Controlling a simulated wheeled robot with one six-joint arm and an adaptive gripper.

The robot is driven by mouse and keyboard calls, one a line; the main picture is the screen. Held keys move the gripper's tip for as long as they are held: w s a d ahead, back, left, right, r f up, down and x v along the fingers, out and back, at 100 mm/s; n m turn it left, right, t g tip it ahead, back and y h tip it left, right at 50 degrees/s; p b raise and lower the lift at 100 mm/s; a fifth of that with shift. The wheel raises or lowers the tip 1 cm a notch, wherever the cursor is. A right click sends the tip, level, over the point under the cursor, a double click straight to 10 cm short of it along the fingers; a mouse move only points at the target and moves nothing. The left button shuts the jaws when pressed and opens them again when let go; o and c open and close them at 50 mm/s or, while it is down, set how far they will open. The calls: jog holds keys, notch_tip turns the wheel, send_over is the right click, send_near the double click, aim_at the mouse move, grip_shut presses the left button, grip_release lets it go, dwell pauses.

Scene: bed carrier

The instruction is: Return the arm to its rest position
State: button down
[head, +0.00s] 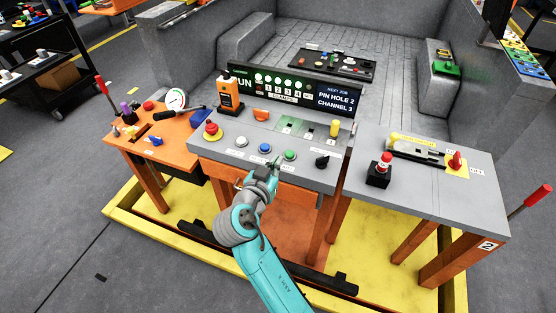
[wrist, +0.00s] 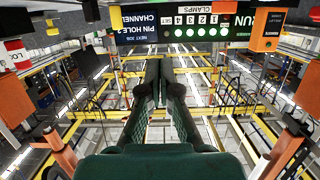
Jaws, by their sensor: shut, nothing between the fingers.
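My teal arm reaches up from the bottom of the head view. My gripper (head: 276,163) is at the front edge of the grey control panel (head: 222,155), close to the green button (head: 289,155) and the blue button (head: 265,149). I cannot tell its exact height there. In the wrist view, the two dark fingers of my gripper (wrist: 163,68) are together, with nothing held between them. That view shows the surroundings upside down.
A red mushroom button (head: 212,131), an orange device (head: 229,95) and a black switch (head: 322,161) stand on the panel. An orange side table (head: 180,130) is at left, a grey table (head: 440,198) at right. The sign board (head: 338,99) stands behind.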

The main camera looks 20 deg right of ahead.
dwell(0.8)
jog(key=s+d+f+n+y, duration=0.2)
jog(key=s+f+n+y, duration=0.2)
jog(key=s+f, duration=0.55)
jog(key=s+d+f+n+y, duration=0.2)
jog(key=s+f+n+y, duration=0.15)
jog(key=s+f, duration=0.6)
jog(key=s+r+t+y, duration=0.1)
jog(key=s+r+y, duration=0.15)
jog(key=s, duration=1.25)
jog(key=s+d+r+t+h, duration=0.1)
jog(key=s+r, duration=0.9)
jog(key=s, duration=0.2)
jog(key=shift+s+d, duration=0.3)
jog(key=shift+s, duration=0.05)
